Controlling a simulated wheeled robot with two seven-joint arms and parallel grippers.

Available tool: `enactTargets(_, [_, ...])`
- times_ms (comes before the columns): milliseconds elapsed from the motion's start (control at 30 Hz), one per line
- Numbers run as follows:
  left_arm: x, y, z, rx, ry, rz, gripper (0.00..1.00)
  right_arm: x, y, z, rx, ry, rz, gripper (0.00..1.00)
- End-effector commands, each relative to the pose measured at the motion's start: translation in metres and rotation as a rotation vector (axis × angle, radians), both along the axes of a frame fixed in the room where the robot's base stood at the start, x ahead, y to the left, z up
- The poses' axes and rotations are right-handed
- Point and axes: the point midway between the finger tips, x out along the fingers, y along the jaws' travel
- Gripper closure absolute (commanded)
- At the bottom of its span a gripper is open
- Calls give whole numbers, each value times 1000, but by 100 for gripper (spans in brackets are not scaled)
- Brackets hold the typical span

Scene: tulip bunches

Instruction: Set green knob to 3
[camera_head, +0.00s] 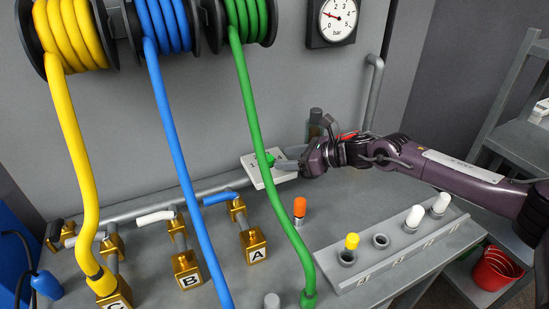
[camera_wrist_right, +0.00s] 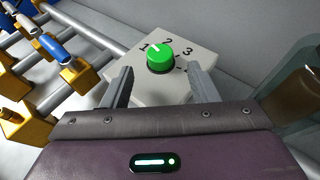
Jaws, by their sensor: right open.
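The green knob (camera_wrist_right: 160,56) sits on a pale dial plate (camera_wrist_right: 140,92) marked 1, 2 and 3. A white mark on the knob's top points up and left in the right wrist view, around the 1 to 2 side and away from the 3. My left gripper is not in view.
Green (camera_head: 257,120), blue (camera_head: 176,140) and yellow (camera_head: 73,140) hoses hang left of my right arm. A grey rack (camera_head: 400,255) with white and yellow plugs stands below the arm. An orange-topped peg (camera_head: 299,207) stands near the plate. A pressure gauge (camera_head: 337,20) hangs above.

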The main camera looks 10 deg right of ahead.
Motion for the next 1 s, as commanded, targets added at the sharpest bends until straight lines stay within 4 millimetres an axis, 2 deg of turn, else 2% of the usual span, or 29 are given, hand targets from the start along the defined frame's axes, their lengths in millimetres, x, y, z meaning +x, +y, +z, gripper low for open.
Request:
enactTargets(67, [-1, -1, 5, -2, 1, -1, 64, 7, 12, -3, 1, 1, 4, 46])
enactTargets(233, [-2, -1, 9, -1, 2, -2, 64, 19, 26, -12, 0, 1, 2, 46])
enactTargets(600, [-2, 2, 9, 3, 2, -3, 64, 23, 31, -16, 0, 0, 0, 46])
enactTargets(933, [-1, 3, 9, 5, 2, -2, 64, 23, 31, -16, 0, 0, 0, 88])
enactTargets(1000, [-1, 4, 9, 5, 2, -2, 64, 23, 31, -16, 0, 0, 0, 91])
